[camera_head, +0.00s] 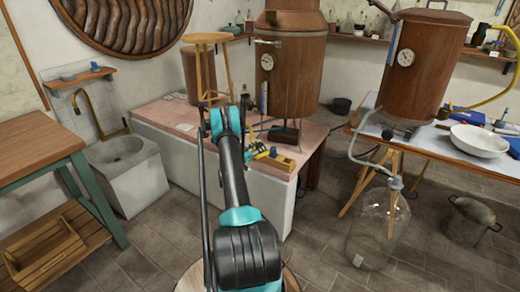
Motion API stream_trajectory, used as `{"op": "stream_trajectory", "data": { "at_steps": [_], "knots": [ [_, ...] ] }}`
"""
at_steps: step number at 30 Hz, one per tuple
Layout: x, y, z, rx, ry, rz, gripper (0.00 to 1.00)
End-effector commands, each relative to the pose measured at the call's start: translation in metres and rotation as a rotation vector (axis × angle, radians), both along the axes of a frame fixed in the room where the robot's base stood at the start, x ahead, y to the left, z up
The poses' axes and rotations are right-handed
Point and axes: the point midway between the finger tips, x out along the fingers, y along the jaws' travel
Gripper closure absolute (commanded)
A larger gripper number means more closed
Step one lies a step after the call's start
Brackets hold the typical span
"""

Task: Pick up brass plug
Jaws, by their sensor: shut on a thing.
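My arm reaches from the bottom middle up to the pink-topped bench, and its dark forearm hides part of the bench. My gripper (257,150) shows small, just right of the forearm, low over the front of the bench. It is shut on a small yellowish thing, which I take to be the brass plug (262,154). The plug's outline is too small to make out, and I cannot tell whether it touches the bench. A wooden block (284,163) with a small blue piece on or by it lies just right of the gripper.
A copper still (297,78) and a wooden stool (207,65) stand on the bench (165,122). A stone sink (125,165) is left. At right, a table holds a copper vessel (425,65) and white bowl (479,140); a glass carboy (378,228) stands below.

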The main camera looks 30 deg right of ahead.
Motion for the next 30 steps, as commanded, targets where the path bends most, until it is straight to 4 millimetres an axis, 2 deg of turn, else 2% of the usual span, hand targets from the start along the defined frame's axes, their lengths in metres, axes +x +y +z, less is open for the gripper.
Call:
{"op": "stream_trajectory", "data": {
  "at_steps": [8,21,25,30],
  "knots": [
    [0.0,0.0,0.016,0.0,0.0,0.0,0.94],
    [0.0,0.0,0.079,0.0,0.0,0.0,0.94],
    [0.0,0.0,0.093,0.0,0.0,0.0,0.94],
    [0.0,0.0,0.1,0.0,0.0,0.0,0.94]
  ]
}}
